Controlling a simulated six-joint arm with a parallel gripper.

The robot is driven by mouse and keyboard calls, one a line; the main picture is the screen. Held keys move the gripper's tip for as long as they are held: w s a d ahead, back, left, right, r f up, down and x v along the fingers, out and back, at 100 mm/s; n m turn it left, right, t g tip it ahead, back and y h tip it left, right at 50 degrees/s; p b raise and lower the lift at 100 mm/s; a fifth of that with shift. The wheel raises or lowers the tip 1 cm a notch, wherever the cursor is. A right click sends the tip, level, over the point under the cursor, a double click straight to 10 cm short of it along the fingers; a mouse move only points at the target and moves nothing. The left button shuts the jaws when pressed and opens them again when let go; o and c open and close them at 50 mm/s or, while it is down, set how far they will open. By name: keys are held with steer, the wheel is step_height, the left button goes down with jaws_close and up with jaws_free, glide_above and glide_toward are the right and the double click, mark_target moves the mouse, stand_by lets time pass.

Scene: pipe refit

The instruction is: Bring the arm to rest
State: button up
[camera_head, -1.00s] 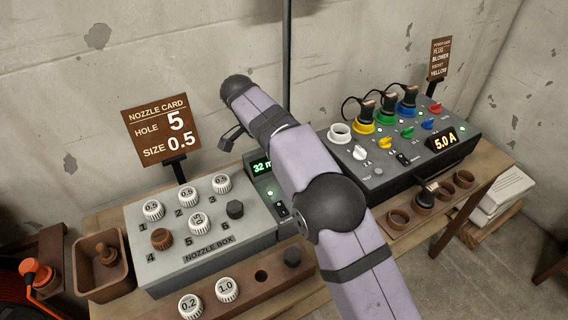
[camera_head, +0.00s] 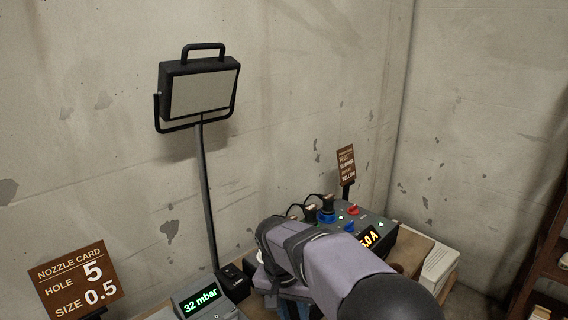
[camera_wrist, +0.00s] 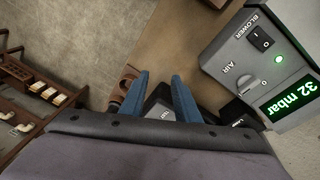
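My gripper (camera_wrist: 159,75) shows in the wrist view as two blue fingers standing apart, with nothing clearly held between them. In the head view my arm reaches in from the bottom right and bends, and the fingertips cannot be made out. The nozzle box's display (camera_head: 200,301) reads 32 mbar, and it also shows in the wrist view (camera_wrist: 295,98) beside the blower switch and air knob.
A work lamp (camera_head: 200,90) on a pole stands behind the bench. The nozzle card (camera_head: 80,280) is at lower left. The power box (camera_head: 385,247), with plugs and a 5.0 A display, is partly hidden by my arm. A shelf (camera_head: 545,250) stands at right.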

steer(key=s+d+f+n+y+p, duration=0.1)
steer(key=s+d+f+n, duration=0.1)
steer(key=s+d, duration=0.4)
steer(key=s+d+f+n+p, duration=0.1)
steer(key=s+d, duration=0.5)
steer(key=s, duration=0.7)
steer(key=shift+s+d+f+n+g+y, duration=0.3)
steer(key=shift+s+f+n+g+y, duration=0.1)
steer(key=shift+f+n, duration=0.15)
